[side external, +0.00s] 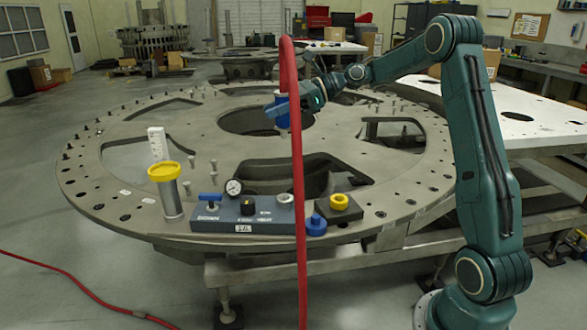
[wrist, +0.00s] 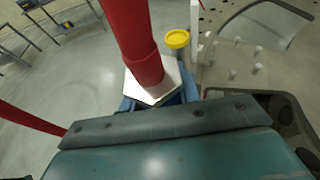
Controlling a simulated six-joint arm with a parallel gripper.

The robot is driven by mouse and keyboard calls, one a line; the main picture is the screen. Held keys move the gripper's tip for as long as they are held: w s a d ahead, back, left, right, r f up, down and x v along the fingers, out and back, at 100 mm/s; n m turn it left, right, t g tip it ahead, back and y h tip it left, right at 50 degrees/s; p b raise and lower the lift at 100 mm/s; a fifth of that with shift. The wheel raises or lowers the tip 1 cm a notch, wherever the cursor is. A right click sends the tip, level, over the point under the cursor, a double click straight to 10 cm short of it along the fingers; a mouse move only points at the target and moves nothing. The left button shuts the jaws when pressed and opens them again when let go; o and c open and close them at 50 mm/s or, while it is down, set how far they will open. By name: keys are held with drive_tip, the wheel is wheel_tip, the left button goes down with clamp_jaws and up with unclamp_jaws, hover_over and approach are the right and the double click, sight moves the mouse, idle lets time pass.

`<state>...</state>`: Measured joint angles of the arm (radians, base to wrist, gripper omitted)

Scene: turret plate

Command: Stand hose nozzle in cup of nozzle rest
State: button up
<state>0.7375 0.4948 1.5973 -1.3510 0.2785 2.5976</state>
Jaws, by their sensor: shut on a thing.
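My gripper (side external: 279,108) is raised above the middle of the round plate, shut on the blue hose nozzle (side external: 283,121). The red hose (side external: 297,170) arches over it and falls in front, partly hiding the grip. In the wrist view the hose (wrist: 140,45) runs into a pale hexagonal collar (wrist: 158,92) with blue parts around it; the nozzle's tip is hidden. A grey upright cylinder with a yellow rim (side external: 165,172), which looks like the nozzle rest, stands at the plate's front left, apart from the nozzle. Its yellow top (wrist: 177,38) shows ahead in the wrist view.
A blue-grey panel (side external: 250,216) with a gauge, valve and knobs lies at the plate's front. Several small pegs (side external: 190,187) stand nearby.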

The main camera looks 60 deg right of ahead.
drive_tip(key=s+d+f+m+t+h, duration=0.3)
drive_tip(key=s+d+f+m+h, duration=0.3)
drive_tip(key=s+d+f, duration=0.3)
drive_tip(key=s+d, duration=0.1)
drive_tip(key=d, duration=0.2)
drive_tip(key=shift+s+d+t, duration=0.15)
drive_tip(key=shift+s+t, duration=0.05)
drive_tip(key=shift+t, duration=0.2)
drive_tip(key=shift+f, duration=0.15)
drive_tip(key=shift+f, duration=4.75)
drive_tip(key=shift+f, duration=1.8)
